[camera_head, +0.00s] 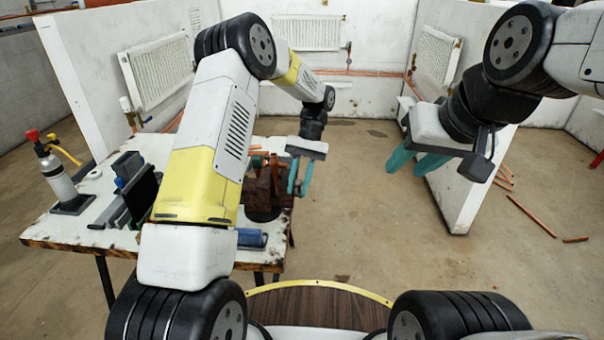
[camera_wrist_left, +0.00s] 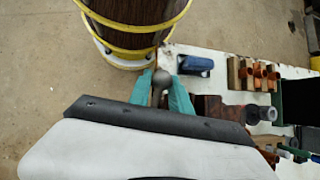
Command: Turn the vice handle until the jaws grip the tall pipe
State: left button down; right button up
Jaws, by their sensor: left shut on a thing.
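The rusty brown vice (camera_head: 264,184) stands at the right edge of the white worktable, partly hidden behind my left arm. In the left wrist view, part of the brown vice (camera_wrist_left: 210,107) shows beside the fingers. My left gripper (camera_head: 299,178) is at the vice's right side. Its teal fingers are shut on the round grey end of the vice handle (camera_wrist_left: 160,79). I cannot clearly make out the tall pipe or whether the jaws touch it. My right gripper (camera_head: 417,163) hangs in the air at the right, with its teal fingers apart and empty.
Wooden blocks with copper pieces (camera_wrist_left: 250,76) show in the wrist view. A white partition (camera_head: 465,185) stands below my right arm. Copper pipes (camera_head: 531,215) lie on the floor.

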pick_arm(q)
jog(key=shift+d, duration=0.15)
jog(key=c, duration=1.5)
grip_release()
jog(key=shift+v, duration=3.9)
